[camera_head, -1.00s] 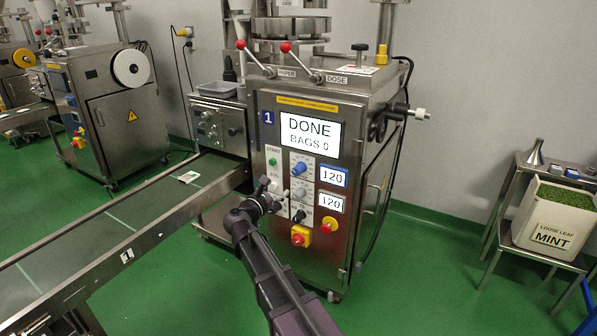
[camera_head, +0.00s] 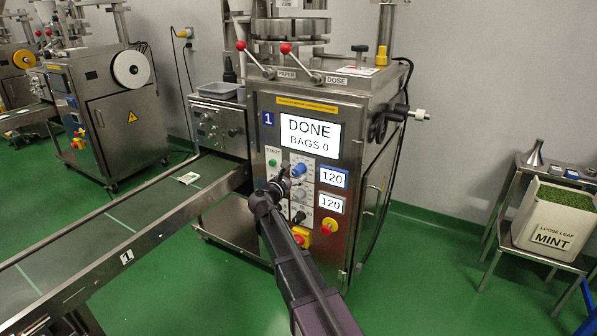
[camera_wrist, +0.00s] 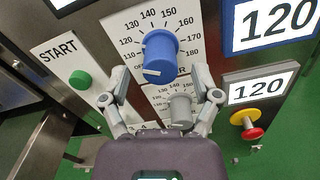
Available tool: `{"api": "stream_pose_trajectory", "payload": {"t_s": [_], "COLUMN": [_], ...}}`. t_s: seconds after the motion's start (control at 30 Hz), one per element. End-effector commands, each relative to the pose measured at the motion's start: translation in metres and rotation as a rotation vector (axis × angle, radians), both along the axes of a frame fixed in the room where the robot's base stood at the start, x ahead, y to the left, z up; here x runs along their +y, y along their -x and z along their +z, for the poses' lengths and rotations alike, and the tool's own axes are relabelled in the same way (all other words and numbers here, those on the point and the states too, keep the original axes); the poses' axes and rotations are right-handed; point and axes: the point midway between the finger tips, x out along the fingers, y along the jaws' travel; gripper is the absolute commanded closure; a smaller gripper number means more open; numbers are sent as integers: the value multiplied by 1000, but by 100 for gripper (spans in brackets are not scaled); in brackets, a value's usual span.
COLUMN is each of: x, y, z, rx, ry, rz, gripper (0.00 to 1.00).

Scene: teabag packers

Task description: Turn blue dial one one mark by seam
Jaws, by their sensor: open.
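The blue dial (camera_head: 299,169) is on the front panel of machine 1. In the wrist view the blue dial (camera_wrist: 160,52) stands out from a white scale plate marked in tens from 110 to 180. A white line on the dial's face points to the lower left. My gripper (camera_wrist: 160,74) is open, with one finger on either side just below the dial and apart from it. In the head view my gripper (camera_head: 284,176) is in front of the panel, at the dial's lower left.
A grey dial (camera_wrist: 181,109) sits below the blue one, between my fingers in the picture. A green START button (camera_wrist: 80,80) is at left and a red button (camera_wrist: 252,133) on yellow at right. Two displays read 120 (camera_head: 333,178). A conveyor (camera_head: 120,222) runs at left.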

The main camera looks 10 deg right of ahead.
Motion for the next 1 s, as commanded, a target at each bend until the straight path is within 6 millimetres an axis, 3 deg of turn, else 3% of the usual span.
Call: {"api": "stream_pose_trajectory", "payload": {"t_s": [0.3, 0.7, 0.97, 1.0], "x": [-19, -21, -21, -21], "y": [-24, -26, -26, -26], "z": [0, 0, 0, 0], "rx": [0, 0, 0, 0], "ry": [0, 0, 0, 0], "rz": [0, 0, 0, -1], "gripper": [20, 20, 98, 100]}}
